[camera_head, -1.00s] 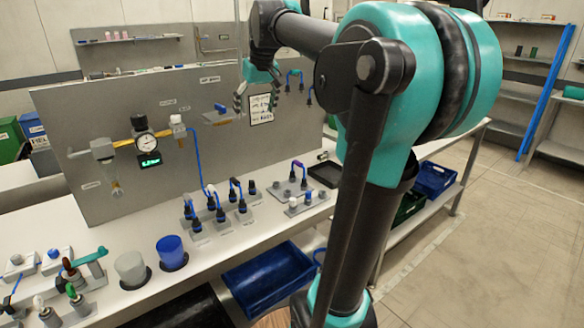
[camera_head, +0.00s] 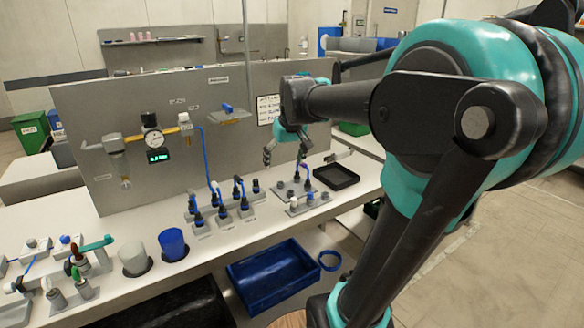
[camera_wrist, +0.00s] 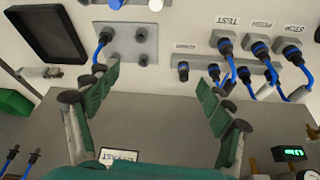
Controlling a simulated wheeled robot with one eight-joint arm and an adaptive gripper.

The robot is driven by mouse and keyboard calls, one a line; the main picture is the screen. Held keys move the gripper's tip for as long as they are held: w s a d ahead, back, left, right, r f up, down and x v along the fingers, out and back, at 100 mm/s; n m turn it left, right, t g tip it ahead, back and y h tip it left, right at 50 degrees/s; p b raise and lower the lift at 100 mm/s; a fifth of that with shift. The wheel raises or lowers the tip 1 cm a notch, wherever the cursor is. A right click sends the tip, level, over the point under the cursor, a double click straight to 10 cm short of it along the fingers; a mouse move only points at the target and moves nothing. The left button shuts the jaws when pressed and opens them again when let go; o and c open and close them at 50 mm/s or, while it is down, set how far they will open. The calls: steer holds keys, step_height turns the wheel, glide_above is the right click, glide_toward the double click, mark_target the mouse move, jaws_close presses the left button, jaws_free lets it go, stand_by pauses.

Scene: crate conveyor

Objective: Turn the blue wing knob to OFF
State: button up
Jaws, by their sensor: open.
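A small blue piece (camera_head: 227,107) sits on a grey bracket (camera_head: 234,117) on the upright grey panel. It may be the blue wing knob, but its shape and any OFF mark are too small to tell. Another small blue top shows on a block (camera_head: 64,241) at the left of the bench. My gripper (camera_head: 285,153) hangs in front of the panel's right part, right of the bracket and apart from it. In the wrist view my gripper (camera_wrist: 153,85) is open with nothing between its fingers. No wing knob can be made out there.
Below my gripper, a grey plate with plugs (camera_wrist: 147,31) and a row of blue cables (camera_wrist: 228,70) stand on the bench. A black tray (camera_head: 336,179) lies to the right. Two cups, one blue (camera_head: 172,244), stand at the front left. A blue crate (camera_head: 272,279) is below the bench.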

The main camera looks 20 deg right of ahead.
steer(key=shift+s+d+f, duration=0.3)
steer(key=shift+s+f, duration=0.25)
steer(key=shift+f, duration=0.2)
steer(key=s+f+m, duration=0.1)
steer(key=s+f, duration=1.7)
steer(key=f, duration=0.2)
steer(key=shift+d+f+m+h, duration=0.3)
steer(key=shift+d, duration=0.1)
